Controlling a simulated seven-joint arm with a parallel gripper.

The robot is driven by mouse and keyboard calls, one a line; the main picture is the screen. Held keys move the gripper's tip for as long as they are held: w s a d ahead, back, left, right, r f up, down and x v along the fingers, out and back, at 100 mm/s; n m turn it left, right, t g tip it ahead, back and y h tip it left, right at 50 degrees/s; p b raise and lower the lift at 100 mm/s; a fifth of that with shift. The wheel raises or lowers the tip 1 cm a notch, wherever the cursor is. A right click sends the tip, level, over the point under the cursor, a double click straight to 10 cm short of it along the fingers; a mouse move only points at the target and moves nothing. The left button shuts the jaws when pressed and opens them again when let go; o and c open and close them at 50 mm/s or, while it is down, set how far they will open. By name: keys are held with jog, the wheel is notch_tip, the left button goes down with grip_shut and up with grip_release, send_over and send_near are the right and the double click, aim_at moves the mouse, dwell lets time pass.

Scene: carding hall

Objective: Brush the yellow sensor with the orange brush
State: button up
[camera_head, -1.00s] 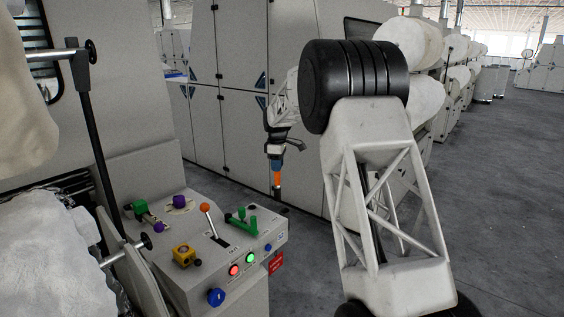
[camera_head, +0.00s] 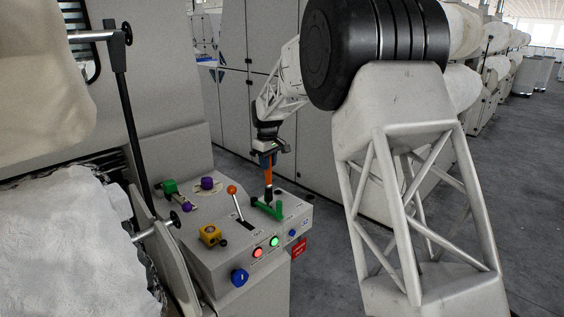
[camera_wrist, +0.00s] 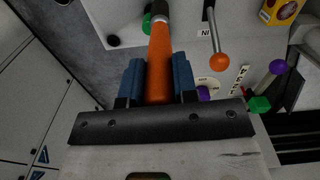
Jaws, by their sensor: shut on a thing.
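The yellow sensor (camera_head: 211,236) sits on the sloped top of the control panel, left of the orange-knobbed lever; it also shows at the top right of the wrist view (camera_wrist: 281,10). The orange brush (camera_head: 267,172) is held in my gripper (camera_head: 265,158) and points down over the back right of the panel, beside the green handle. In the wrist view the orange brush handle (camera_wrist: 159,60) runs between the two blue fingers of my gripper (camera_wrist: 159,82), which is shut on it. The brush's dark tip is near the green handle; I cannot tell if they touch.
The panel (camera_head: 222,262) carries an orange-knobbed lever (camera_head: 232,190), a green handle (camera_head: 268,209), purple knobs (camera_head: 207,183), a green part (camera_head: 170,187), lit buttons (camera_head: 274,241) and a blue knob (camera_head: 239,277). White fibre (camera_head: 75,240) lies at left. Grey floor is open at right.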

jog(key=s+a+r+n, duration=0.3)
jog(key=s+a, duration=0.3)
jog(key=a, duration=0.5)
jog(key=s+a+r+n, duration=0.3)
jog(key=s+a+n, duration=0.2)
jog(key=a, duration=0.6)
jog(key=shift+s, duration=0.95)
jog(key=shift+f, duration=3.35)
jog(key=shift+s+d+f, duration=0.8)
jog(key=shift+s+d, duration=1.5)
jog(key=shift+w+a, duration=2.2)
jog(key=shift+w, duration=0.3)
notch_tip(320, 180, up, 8)
jog(key=shift+r, duration=0.15)
jog(key=shift+s, duration=0.15)
